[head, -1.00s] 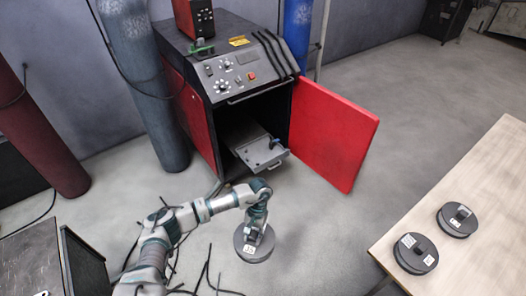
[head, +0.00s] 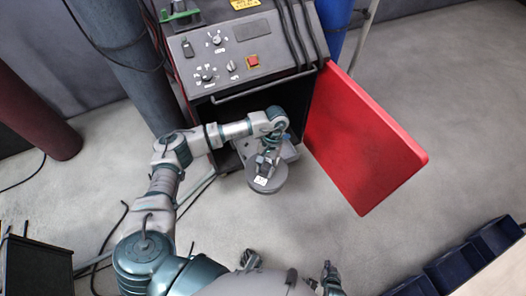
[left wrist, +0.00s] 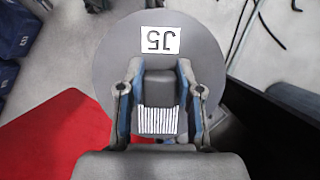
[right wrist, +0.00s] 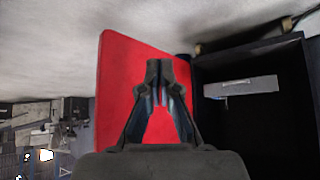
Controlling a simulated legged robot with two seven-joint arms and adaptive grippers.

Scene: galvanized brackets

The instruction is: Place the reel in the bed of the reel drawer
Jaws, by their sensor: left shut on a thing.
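The dark grey reel (head: 266,187) hangs from my left gripper (head: 268,160) in front of the open machine. In the left wrist view, the reel (left wrist: 118,60) shows a white J5 label, and my left gripper (left wrist: 156,85) is shut on its central block, one finger on each side. The reel drawer (head: 290,152) shows only in part behind the reel and gripper, so its bed is mostly hidden. In the right wrist view, the drawer front (right wrist: 242,87) shows inside the dark cabinet. My right gripper (right wrist: 159,75) has its fingertips together with nothing between them.
The red door (head: 360,140) stands open to the right of the cabinet. The control panel (head: 240,60) and its handle bar are above the opening. Blue bins (head: 455,268) are at lower right. Cables lie on the floor at left.

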